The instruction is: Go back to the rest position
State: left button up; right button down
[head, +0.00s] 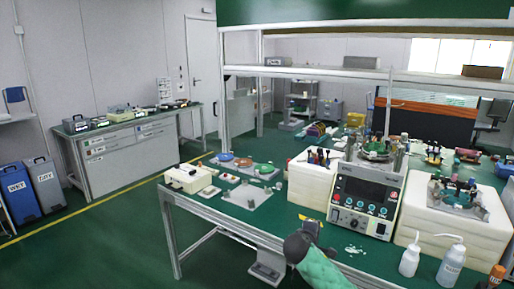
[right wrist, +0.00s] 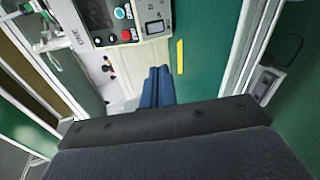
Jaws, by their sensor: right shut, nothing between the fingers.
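My right gripper (head: 312,225) shows at the front edge of the green-topped bench (head: 262,222) in the head view, with its green-sleeved arm rising from the bottom. In the right wrist view its blue fingers (right wrist: 158,72) are pressed together with nothing between them. The lapping machine (head: 365,200), with a screen and coloured buttons, stands just beyond and to the right of it. My left gripper is not in view.
Two bottles (head: 451,262) stand at the bench's front right. White blocks (head: 312,185) flank the machine. A tray of coloured discs (head: 245,165) and a small white box (head: 188,178) lie on the bench's left. Green floor at the left is open.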

jog(key=s+a+f+m+g+y, duration=0.2)
jog(key=s+a+m+y, duration=0.15)
jog(key=s, duration=0.65)
jog(key=s+a+f+m+g+y, duration=0.1)
jog(key=s+a+f+m+y, duration=0.2)
jog(key=s, duration=0.7)
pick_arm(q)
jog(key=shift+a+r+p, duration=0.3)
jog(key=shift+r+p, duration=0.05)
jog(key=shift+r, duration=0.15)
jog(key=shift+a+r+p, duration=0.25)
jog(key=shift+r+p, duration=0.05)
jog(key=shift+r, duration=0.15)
pick_arm(e)
jog(key=s+f+m+g, duration=0.1)
jog(key=s+f, duration=0.4)
jog(key=s, duration=0.6)
jog(key=s+f+m+g+y, duration=0.1)
jog(key=s+f+g, duration=0.2)
jog(key=s+f, duration=0.3)
jog(key=s+f+m+g+y, duration=0.1)
jog(key=s+f, duration=0.4)
jog(key=s, duration=1.2)
jog(key=shift+a+f+m+g, duration=0.25)
jog(key=shift+f+m+g, duration=0.15)
jog(key=shift+g, duration=0.5)
jog(key=shift+s+y, duration=0.1)
jog(key=shift+y, duration=0.15)
